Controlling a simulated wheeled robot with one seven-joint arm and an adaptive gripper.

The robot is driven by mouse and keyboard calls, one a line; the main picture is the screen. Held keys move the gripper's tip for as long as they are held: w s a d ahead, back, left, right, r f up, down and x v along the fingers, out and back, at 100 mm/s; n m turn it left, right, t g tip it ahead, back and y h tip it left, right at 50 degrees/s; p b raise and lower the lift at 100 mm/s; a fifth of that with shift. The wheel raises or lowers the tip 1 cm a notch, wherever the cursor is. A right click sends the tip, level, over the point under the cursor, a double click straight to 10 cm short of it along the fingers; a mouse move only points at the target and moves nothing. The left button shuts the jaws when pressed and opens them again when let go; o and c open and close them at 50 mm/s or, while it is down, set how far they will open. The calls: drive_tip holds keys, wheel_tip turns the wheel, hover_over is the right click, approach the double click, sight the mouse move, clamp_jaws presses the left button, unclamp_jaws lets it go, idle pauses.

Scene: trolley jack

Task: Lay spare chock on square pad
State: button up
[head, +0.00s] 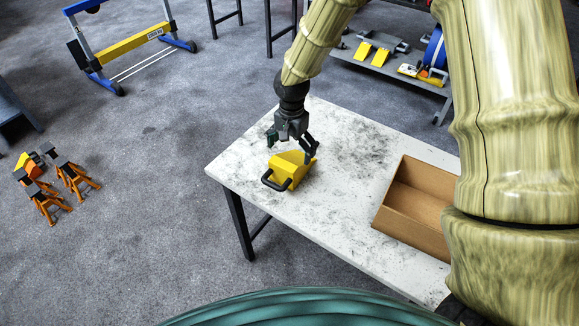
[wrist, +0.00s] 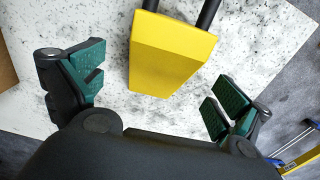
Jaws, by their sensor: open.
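A yellow chock (head: 290,168) with a black handle lies on the white speckled table (head: 345,135), near its left end. In the wrist view the chock (wrist: 168,55) sits between and a little beyond my fingers, with its handle running out at the top edge. My gripper (head: 291,146) is open just above the chock. Its green-padded fingers stand apart on either side in the wrist view (wrist: 155,88), with gaps to the chock, and hold nothing. I cannot make out a square pad in either view.
An open cardboard box (head: 412,210) stands on the table at the right. A low rack (head: 390,70) at the back holds more yellow wedges. Orange stands (head: 60,180) and a blue and yellow frame (head: 130,45) are on the grey floor. The table's middle is clear.

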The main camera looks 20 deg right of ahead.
sight(289, 159)
drive_tip(key=shift+a+f+p, duration=0.15)
drive_tip(key=shift+f+p, duration=0.25)
drive_tip(key=shift+f, duration=0.35)
drive_tip(key=shift+a+f+p, duration=0.15)
drive_tip(key=shift+f+p, duration=0.2)
drive_tip(key=shift+f, duration=1.6)
drive_tip(key=c, duration=1.7)
drive_tip(key=shift+r, duration=0.2)
